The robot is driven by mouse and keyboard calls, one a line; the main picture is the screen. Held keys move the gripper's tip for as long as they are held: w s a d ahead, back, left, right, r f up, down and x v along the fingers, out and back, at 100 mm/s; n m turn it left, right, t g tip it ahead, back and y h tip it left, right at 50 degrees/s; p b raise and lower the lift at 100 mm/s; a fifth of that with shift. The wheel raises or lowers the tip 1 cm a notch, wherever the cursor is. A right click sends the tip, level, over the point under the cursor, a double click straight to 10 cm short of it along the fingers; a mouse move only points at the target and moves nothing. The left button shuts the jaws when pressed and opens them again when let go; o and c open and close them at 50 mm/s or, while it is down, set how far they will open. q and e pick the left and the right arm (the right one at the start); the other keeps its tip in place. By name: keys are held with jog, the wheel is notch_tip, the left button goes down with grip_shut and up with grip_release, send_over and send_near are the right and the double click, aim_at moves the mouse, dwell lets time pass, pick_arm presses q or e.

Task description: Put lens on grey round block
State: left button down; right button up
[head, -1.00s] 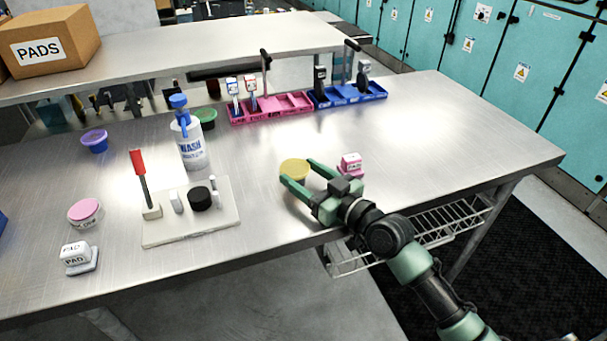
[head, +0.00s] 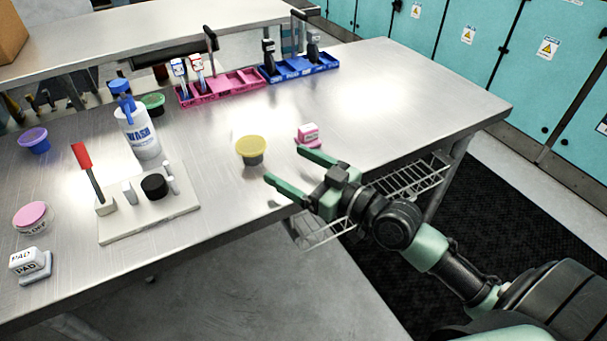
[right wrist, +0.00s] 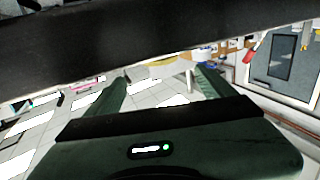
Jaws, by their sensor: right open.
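My right gripper (head: 285,165) is open and empty near the table's front edge. Its fingers point toward a dark cup with a yellow lid (head: 251,146) and stand apart from it. A white board (head: 150,222) on the left holds a dark round block (head: 154,186), small pale pieces beside it and a red-handled tool (head: 82,158). I cannot make out a clear lens, nor whether the dark block is the grey round one. In the right wrist view my right gripper (right wrist: 160,85) shows both fingers spread with nothing between them. My left gripper is out of view.
A pink block (head: 308,134) stands near the right finger. A wash bottle (head: 138,132), a pink-lidded cup (head: 33,216) and a pad block (head: 29,262) are at left. Pink (head: 222,87) and blue (head: 300,66) trays stand behind. The table's right part is clear.

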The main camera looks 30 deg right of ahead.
jog(key=shift+v, duration=1.45)
